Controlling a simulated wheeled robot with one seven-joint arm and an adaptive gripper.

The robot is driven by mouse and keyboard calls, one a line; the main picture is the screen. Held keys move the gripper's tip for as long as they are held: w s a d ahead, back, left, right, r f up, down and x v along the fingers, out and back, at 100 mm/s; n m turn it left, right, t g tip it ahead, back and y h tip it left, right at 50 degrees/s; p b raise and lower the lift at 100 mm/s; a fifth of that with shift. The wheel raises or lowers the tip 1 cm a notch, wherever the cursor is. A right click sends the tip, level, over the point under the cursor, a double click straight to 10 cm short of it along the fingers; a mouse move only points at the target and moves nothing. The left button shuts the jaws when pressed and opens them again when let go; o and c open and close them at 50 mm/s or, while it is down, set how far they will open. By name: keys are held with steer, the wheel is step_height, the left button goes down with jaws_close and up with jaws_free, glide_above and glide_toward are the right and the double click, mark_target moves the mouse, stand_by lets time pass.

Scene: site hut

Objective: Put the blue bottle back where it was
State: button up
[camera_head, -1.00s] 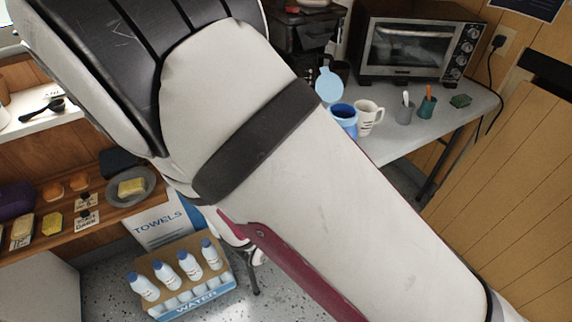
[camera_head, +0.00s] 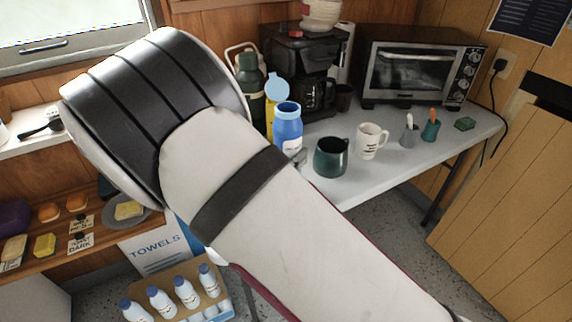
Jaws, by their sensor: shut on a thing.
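The blue bottle (camera_head: 288,124) is upright above or on the left part of the grey table, in front of the coffee maker. Its light blue round lid (camera_head: 277,88) stands open. My arm hides the bottle's lower part, so I cannot tell whether its base touches the table. My gripper (camera_head: 299,158) is almost wholly hidden behind my arm; only a small grey part shows at the bottle's lower right. It is shut on the bottle.
A dark green mug (camera_head: 331,157) and a cream mug (camera_head: 371,141) stand right of the bottle. A green flask (camera_head: 250,85) and a yellow item (camera_head: 271,108) are close behind it. The coffee maker (camera_head: 300,55) and toaster oven (camera_head: 420,68) stand behind. Bare tabletop (camera_head: 385,172) lies in front.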

steer(key=shift+w+a+f, duration=0.1)
steer(key=shift+w+a, duration=0.1)
steer(key=shift+w, duration=0.1)
steer(key=shift+f+b, duration=0.35)
steer(key=shift+f, duration=1.25)
steer(key=shift+f, duration=0.2)
steer(key=o, duration=1.5)
steer(key=shift+r, duration=0.1)
steer(key=shift+s+r, duration=0.1)
steer(key=shift+s, duration=0.05)
steer(key=p+v, duration=0.1)
steer(key=v, duration=1)
steer(key=shift+s+a, duration=0.3)
